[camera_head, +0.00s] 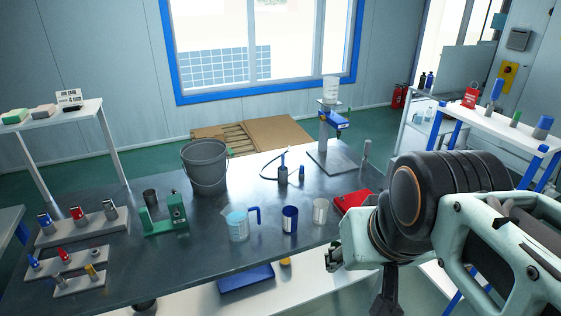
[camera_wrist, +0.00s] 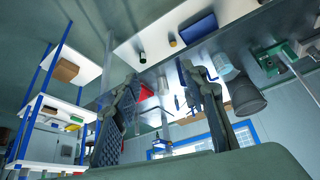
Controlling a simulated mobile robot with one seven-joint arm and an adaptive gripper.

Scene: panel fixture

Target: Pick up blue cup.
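A dark blue cup (camera_head: 290,218) with a pale label stands upright on the dark metal workbench (camera_head: 190,262), near its front edge. A clear jug (camera_head: 238,225) with pale blue contents and a blue handle stands left of it. A whitish cup (camera_head: 320,211) stands right of it. My gripper (camera_head: 333,258) is at the bench's front right, to the right of the blue cup and apart from it. In the wrist view my gripper (camera_wrist: 163,100) is open, with its two fingers wide apart and nothing held. The blue cup cannot be made out clearly there; a finger covers part of that area.
A red object (camera_head: 352,201) lies near my arm. Racks with small parts (camera_head: 82,227) fill the left end. A blue tray (camera_head: 246,277) sits below.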

